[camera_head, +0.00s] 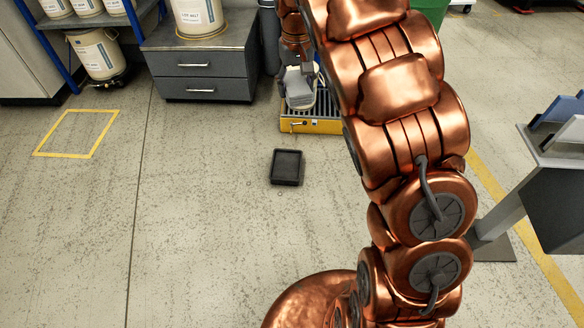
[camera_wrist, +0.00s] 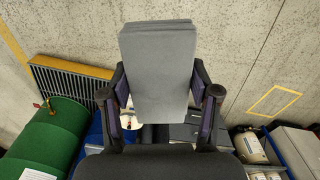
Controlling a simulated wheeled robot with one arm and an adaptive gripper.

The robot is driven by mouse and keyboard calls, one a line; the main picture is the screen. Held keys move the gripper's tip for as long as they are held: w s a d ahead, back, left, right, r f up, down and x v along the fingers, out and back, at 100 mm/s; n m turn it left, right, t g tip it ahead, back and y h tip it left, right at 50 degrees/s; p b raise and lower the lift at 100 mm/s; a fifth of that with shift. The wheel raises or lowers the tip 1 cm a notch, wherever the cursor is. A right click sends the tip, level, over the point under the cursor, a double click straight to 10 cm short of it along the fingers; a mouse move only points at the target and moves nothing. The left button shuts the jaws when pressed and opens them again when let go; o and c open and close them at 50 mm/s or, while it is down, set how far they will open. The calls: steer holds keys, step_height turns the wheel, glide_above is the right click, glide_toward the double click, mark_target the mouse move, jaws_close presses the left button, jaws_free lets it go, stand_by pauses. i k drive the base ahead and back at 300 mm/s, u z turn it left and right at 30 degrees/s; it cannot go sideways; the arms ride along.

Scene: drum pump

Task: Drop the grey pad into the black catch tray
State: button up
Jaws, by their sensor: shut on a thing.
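The grey pad (camera_wrist: 158,75) is held between the two fingers of my gripper (camera_wrist: 160,98) in the wrist view, its broad face toward the camera. The gripper is shut on it. In the head view a small grey shape beside my arm, above the yellow spill pallet, looks like the pad (camera_head: 294,84); my arm partly hides the gripper there. The black catch tray (camera_head: 286,167) lies flat on the floor, in front of the pallet and apart from the pad. It looks empty. I cannot make out the tray in the wrist view.
The yellow spill pallet (camera_head: 310,126) with a dark grating stands behind the tray. A grey drawer cabinet (camera_head: 205,75) carries a white drum (camera_head: 200,16). A green drum (camera_wrist: 45,140) lies low left in the wrist view. The floor around the tray is clear.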

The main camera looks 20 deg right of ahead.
mark_target(290, 166)
steer(key=u, duration=0.65)
steer(key=i, duration=1.25)
steer(key=z, duration=0.05)
